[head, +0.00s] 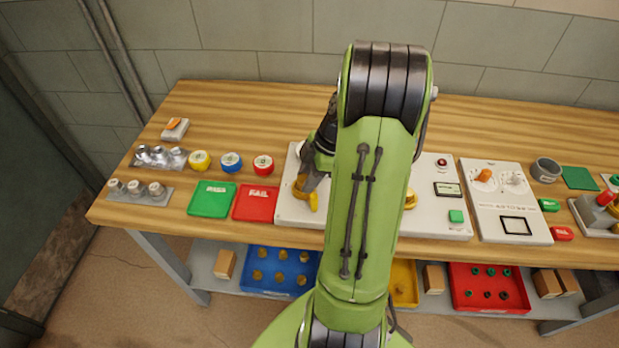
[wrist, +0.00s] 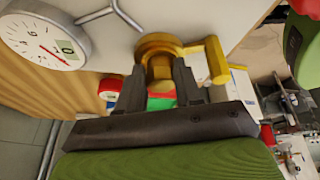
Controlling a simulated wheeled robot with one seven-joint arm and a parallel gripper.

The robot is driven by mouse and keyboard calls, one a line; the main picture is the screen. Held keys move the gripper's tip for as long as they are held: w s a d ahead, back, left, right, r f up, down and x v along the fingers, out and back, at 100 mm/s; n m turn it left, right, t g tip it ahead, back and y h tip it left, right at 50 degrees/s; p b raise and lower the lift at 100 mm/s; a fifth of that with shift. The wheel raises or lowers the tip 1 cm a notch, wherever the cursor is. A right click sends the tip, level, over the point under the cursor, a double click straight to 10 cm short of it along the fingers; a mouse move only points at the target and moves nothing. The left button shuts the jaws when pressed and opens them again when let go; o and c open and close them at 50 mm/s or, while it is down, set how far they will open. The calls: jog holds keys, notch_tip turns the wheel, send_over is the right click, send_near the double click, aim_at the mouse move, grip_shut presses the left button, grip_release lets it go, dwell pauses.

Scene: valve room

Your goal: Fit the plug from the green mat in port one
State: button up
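My gripper (head: 310,178) is at the left part of the white panel (head: 285,208). In the wrist view its two fingers (wrist: 160,72) close on the sides of a short brass plug (wrist: 160,66). The plug sits at a round brass port (wrist: 157,42) on the panel, with a yellow lever (wrist: 217,60) beside it. How deep the plug sits is hidden. The green mat marked PASS (head: 211,200) looks empty. A second brass port (head: 410,199) shows partly behind my arm.
A gauge (wrist: 45,38) is close to the port. The red FAIL mat (head: 256,204) lies left of the panel, with yellow, blue and red (head: 263,165) jars behind. A plain green mat (head: 580,178) lies at the right. My arm hides the panel's middle.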

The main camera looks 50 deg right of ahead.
jog(key=o, duration=0.5)
jog(key=shift+s+a+f+g, duration=0.1)
jog(key=shift+s+f+g, duration=0.1)
jog(key=shift+f, duration=0.45)
jog(key=shift+s+a+f+g, duration=0.1)
jog(key=shift+s+f, duration=0.1)
jog(key=shift+f, duration=0.4)
jog(key=shift+r+p, duration=0.4)
jog(key=shift+r, duration=0.05)
jog(key=shift+w+d+r+p, duration=0.3)
jog(key=shift+w+r+p, duration=0.15)
jog(key=shift+r+p, duration=0.3)
notch_tip(320, 180, up, 2)
jog(key=shift+s+r+p, duration=0.1)
jog(key=shift+r+p, duration=0.05)
jog(key=shift+p, duration=0.55)
jog(key=shift+r+p, duration=1.3)
jog(key=shift+r, duration=0.55)
